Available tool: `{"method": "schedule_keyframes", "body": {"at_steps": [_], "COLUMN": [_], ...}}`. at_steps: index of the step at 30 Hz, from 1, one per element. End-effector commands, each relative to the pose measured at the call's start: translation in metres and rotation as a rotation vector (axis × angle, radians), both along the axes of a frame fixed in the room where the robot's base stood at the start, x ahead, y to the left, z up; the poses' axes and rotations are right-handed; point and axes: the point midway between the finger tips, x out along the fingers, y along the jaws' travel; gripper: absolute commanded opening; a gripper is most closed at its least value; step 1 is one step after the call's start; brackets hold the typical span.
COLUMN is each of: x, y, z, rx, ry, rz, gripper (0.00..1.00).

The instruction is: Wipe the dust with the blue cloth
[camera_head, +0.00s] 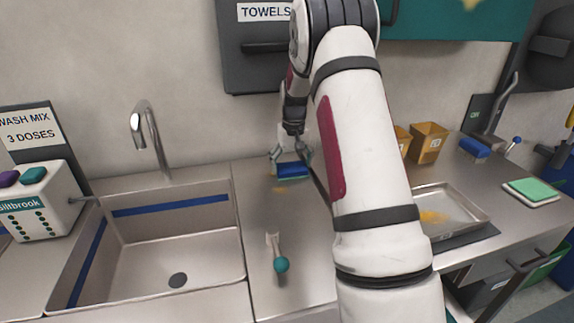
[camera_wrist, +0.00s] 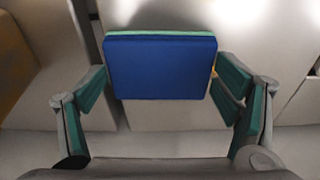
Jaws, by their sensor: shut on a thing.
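The blue cloth (camera_head: 293,170) looks like a thick folded pad, and a light green edge shows along its top in the wrist view (camera_wrist: 160,68). My gripper (camera_head: 291,158) is shut on it, with a finger at each side, at the back of the steel counter right of the sink. In the wrist view my gripper (camera_wrist: 161,90) spans the cloth's width. A small smear of orange dust (camera_head: 279,190) lies on the counter just in front of the cloth. I cannot tell whether the cloth touches the counter.
A sink (camera_head: 175,245) with a tap (camera_head: 147,138) is on the left. A teal-knobbed lever (camera_head: 281,264) stands on the front counter. A metal tray (camera_head: 465,205) holding orange powder, orange bins (camera_head: 428,143), another blue block (camera_head: 474,147) and a green pad (camera_head: 530,190) are right.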

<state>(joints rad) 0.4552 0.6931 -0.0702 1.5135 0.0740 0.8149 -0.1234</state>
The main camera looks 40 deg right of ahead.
Motion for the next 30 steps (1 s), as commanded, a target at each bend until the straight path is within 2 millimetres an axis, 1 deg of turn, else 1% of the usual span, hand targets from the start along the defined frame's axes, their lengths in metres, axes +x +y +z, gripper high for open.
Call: {"method": "schedule_keyframes", "body": {"at_steps": [5,8,24,30], "x": [-0.002,-0.002,-0.001,-0.001], "y": [-0.001,-0.001,-0.001,0.0], "z": [-0.003,0.001,0.051,0.059], "rx": [0.001,0.0,-0.001,0.0], "ry": [0.006,0.005,0.002,0.003], "rz": [0.0,0.0,0.0,0.0], "gripper": [0.61,0.61,0.6,0.6]}}
